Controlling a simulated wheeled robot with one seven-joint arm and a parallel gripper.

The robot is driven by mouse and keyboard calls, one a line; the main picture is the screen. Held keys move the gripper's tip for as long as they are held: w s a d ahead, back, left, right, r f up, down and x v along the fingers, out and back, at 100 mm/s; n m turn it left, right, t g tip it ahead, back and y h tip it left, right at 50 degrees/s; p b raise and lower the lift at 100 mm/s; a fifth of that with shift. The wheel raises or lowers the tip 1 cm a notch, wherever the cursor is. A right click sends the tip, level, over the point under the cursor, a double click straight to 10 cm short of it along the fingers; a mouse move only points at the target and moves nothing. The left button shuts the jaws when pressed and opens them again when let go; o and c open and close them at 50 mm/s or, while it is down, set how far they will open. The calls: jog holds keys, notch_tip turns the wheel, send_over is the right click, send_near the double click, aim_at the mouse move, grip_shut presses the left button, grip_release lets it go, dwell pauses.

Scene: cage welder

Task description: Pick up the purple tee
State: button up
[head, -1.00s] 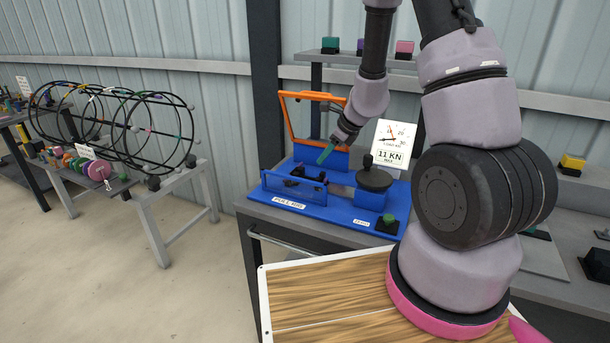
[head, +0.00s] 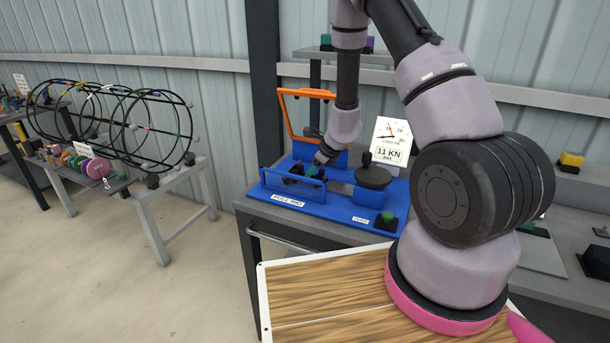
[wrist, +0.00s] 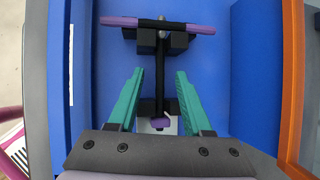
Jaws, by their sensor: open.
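The purple tee shows in the wrist view as a purple crossbar (wrist: 188,28) with a dark stem running down from it, and a purple piece at the stem's near end. It rests on black supports (wrist: 146,42) inside the blue pull rig (head: 265,194). My gripper (wrist: 160,72) is open, with one teal finger on each side of the stem and gaps between. The crossbar lies beyond the fingertips. In the head view my gripper (head: 315,171) reaches down into the rig, and the tee cannot be made out there.
The rig's orange frame (head: 289,118) stands behind, and the orange edge (wrist: 293,80) is to the right in the wrist view. A black round knob (head: 373,176), a green button (head: 387,217) and a load gauge (head: 391,142) are to the right. A wire cage (head: 115,120) stands far left.

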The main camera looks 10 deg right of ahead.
jog(key=shift+c, duration=0.3)
grip_shut()
notch_tip(320, 180, up, 10)
dwell(0.5)
dwell(3.4)
